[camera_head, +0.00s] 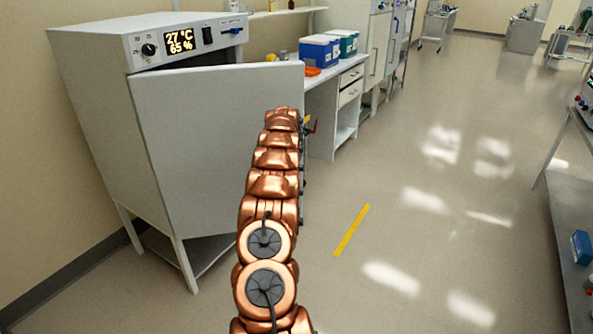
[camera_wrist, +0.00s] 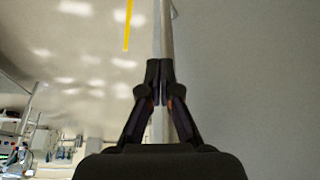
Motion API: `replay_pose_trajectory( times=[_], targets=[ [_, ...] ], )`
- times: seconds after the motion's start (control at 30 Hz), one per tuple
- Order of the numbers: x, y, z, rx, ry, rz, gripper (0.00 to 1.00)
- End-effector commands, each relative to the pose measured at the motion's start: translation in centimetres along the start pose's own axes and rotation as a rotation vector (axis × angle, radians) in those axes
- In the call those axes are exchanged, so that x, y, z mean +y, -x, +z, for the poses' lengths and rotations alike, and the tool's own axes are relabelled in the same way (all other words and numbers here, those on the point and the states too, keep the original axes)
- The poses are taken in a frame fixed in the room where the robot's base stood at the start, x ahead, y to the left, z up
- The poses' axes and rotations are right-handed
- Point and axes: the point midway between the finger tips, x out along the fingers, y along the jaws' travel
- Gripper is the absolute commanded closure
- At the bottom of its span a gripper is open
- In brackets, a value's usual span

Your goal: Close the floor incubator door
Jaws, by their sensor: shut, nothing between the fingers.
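The floor incubator (camera_head: 90,90) is a pale grey cabinet on legs at the left of the head view, with a display reading 27 °C and 65 %. Its door (camera_head: 190,140) stands partly open, with a dark gap along its top and its free edge to the right. My copper arm crosses in front of that edge and mostly hides my gripper in the head view. In the wrist view, my gripper (camera_wrist: 160,85) is shut and empty. Its fingertips overlap the door's pale edge strip; I cannot tell whether they touch. The door face (camera_wrist: 245,80) fills the right side.
A white bench (camera_head: 322,105) with a blue box (camera_head: 317,52) and a green box (camera_head: 347,43) stands beyond the door. A yellow floor strip (camera_head: 351,230) lies right of my arm. The aisle floor is clear. Another bench (camera_head: 560,210) edges the right.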

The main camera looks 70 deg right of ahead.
Motion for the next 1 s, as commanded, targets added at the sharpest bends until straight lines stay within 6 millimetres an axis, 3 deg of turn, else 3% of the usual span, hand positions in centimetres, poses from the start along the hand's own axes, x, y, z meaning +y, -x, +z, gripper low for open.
replay_pose_trajectory(
  times=[0.4, 1.0],
  targets=[
    [-1.5, -0.4, -1.0, 0.000, 0.038, -0.015, 1.00],
    [-1.9, -0.6, -1.2, -0.002, 0.051, -0.020, 1.00]
  ],
)
